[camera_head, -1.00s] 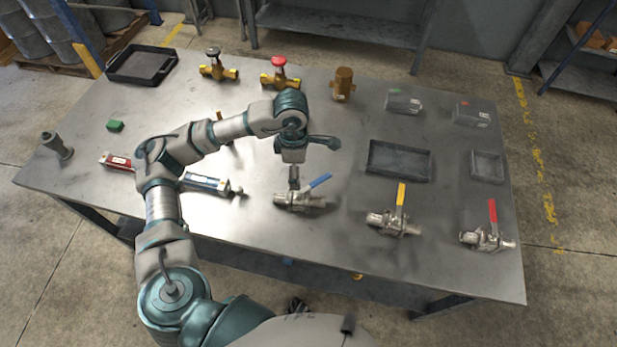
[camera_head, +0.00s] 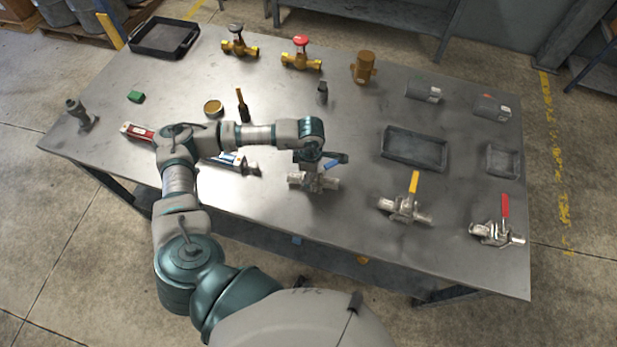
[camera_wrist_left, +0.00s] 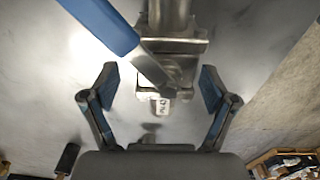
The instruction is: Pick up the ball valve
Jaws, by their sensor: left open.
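Three steel ball valves lie along the front of the table. The blue-handled ball valve (camera_head: 326,183) is partly hidden under my left gripper (camera_head: 309,166). The yellow-handled valve (camera_head: 405,209) and the red-handled valve (camera_head: 497,233) lie to its right. In the left wrist view, my left gripper (camera_wrist_left: 157,78) is open, with one finger on each side of the lower end of the blue-handled valve (camera_wrist_left: 170,48). Its blue lever reaches to the upper left. My right gripper is not in view.
Dark trays (camera_head: 414,149) and (camera_head: 503,160) sit behind the right-hand valves. Brass valves (camera_head: 239,46) and (camera_head: 301,58) and a brass fitting (camera_head: 363,68) stand at the back. A dark bottle (camera_head: 322,93) stands behind my wrist. The table (camera_head: 270,210) is bare along its front edge.

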